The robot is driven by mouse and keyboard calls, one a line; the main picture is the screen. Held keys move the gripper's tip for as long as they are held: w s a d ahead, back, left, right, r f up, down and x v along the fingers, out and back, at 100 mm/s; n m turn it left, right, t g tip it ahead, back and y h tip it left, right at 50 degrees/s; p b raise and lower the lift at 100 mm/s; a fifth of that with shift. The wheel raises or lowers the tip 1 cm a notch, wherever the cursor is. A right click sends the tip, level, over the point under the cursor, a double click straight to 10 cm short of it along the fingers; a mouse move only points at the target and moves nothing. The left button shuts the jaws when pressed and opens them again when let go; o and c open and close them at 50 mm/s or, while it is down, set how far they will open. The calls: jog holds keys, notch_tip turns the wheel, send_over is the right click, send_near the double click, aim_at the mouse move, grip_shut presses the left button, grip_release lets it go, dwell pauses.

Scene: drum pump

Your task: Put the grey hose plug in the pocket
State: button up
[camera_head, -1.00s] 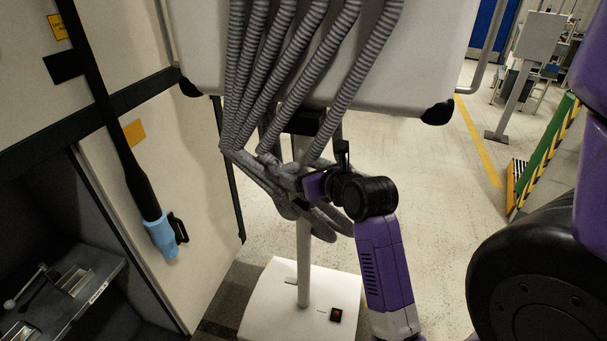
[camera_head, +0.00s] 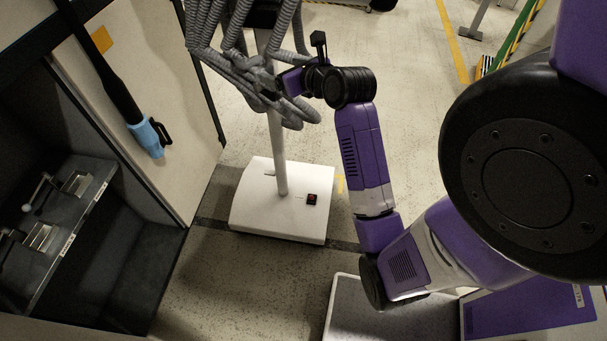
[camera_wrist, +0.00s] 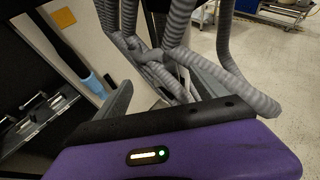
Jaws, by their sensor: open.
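Grey ribbed hoses (camera_head: 232,62) hang in a looped bundle at the top of the head view. My gripper (camera_head: 272,86) is at the right side of their lower loops, its fingers partly hidden among them. In the wrist view my gripper (camera_wrist: 165,88) is open, with grey hoses (camera_wrist: 160,70) crossing in front of and between its fingers. I cannot make out the grey hose plug among the loops. No pocket can be clearly identified; a dark shelf (camera_head: 72,225) with metal fittings sits in the cabinet at left.
A black hose with a light blue end (camera_head: 146,138) hangs on the cabinet's pale panel (camera_head: 185,120). A white stand base (camera_head: 262,205) with a pole stands below the hoses. A wheeled object lies at the far top. Speckled floor is open right of the stand.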

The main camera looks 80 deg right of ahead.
jog(key=s+a+f+n+t+y, duration=0.15)
jog(key=a+f+n, duration=0.35)
jog(key=a+n, duration=0.7)
jog(key=s+a+f+n+t+y, duration=0.15)
jog(key=a+f+n, duration=0.35)
jog(key=a+n, duration=0.6)
jog(key=s+a+r+n+y, duration=0.3)
jog(key=s+a+n, duration=0.3)
jog(key=a+n, duration=0.4)
jog(key=s+a+r+n+t+y, duration=0.1)
jog(key=s+a+r+n+y, duration=0.1)
jog(key=s+a+n, duration=0.4)
jog(key=a+n+y, duration=0.1)
jog(key=a+n, duration=0.2)
jog(key=n, duration=0.1)
jog(key=shift+s+a+r+n+t, duration=0.3)
jog(key=shift+s+a+r+n, duration=0.05)
jog(key=shift+a+r+n, duration=0.05)
jog(key=shift+o, duration=0.5)
notch_tip(320, 180, down, 8)
jog(key=b, duration=0.8)
jog(key=shift+r, duration=0.25)
